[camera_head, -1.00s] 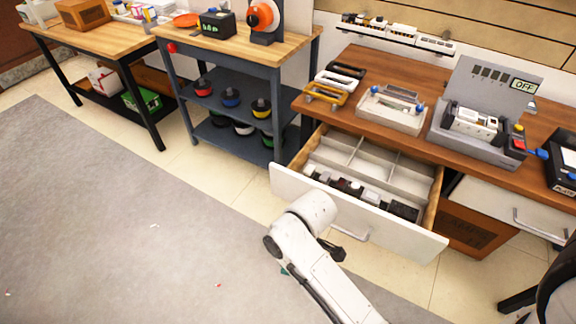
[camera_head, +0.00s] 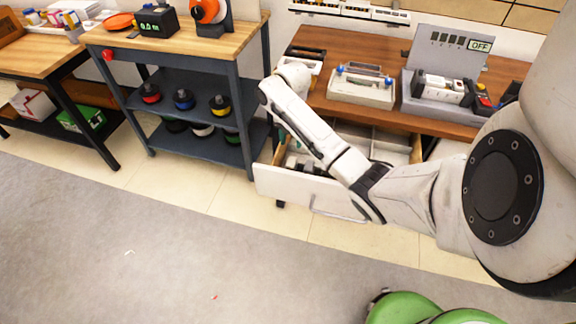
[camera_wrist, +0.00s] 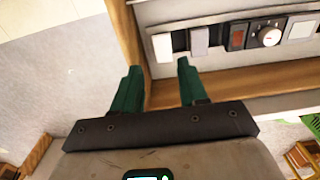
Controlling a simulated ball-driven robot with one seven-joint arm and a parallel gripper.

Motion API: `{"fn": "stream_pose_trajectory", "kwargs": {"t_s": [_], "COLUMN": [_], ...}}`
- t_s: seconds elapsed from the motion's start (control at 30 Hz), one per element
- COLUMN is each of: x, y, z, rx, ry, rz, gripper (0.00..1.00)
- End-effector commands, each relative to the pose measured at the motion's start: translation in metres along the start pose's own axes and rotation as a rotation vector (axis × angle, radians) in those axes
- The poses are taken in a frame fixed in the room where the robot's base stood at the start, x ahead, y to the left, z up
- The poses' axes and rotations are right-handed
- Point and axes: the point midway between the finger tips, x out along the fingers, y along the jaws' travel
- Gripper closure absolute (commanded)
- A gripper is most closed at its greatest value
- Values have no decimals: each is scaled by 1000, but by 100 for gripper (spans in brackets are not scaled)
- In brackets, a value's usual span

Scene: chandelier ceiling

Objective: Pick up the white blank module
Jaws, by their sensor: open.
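In the wrist view, a row of modules lies in the open drawer. A plain white module (camera_wrist: 162,47), which looks like the blank one, is at the left end of the row. My gripper (camera_wrist: 158,66) is open and empty, with its green fingers apart. The white module shows just beyond the fingertips, roughly between them in the picture; I cannot tell the height gap. In the head view my arm reaches over the drawer (camera_head: 300,187) and hides much of the gripper and the modules.
Beside the white module are a grey module (camera_wrist: 200,42), a dark one with red (camera_wrist: 238,36), a knob module (camera_wrist: 268,36) and another pale module (camera_wrist: 300,28). The drawer's wooden wall (camera_wrist: 128,45) is close to the fingers. A shelf cart (camera_head: 190,100) stands left of the drawer.

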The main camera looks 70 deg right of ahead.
Motion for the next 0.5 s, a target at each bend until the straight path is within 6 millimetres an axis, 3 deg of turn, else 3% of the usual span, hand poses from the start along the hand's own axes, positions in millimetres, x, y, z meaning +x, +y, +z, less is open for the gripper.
{"fn": "stream_pose_trajectory", "kwargs": {"t_s": [0.2, 0.5], "x": [33, 57], "y": [0, -2], "z": [-1, -2], "rx": [2, 3], "ry": [1, 2], "rz": [-1, -1], "gripper": [57, 57]}}
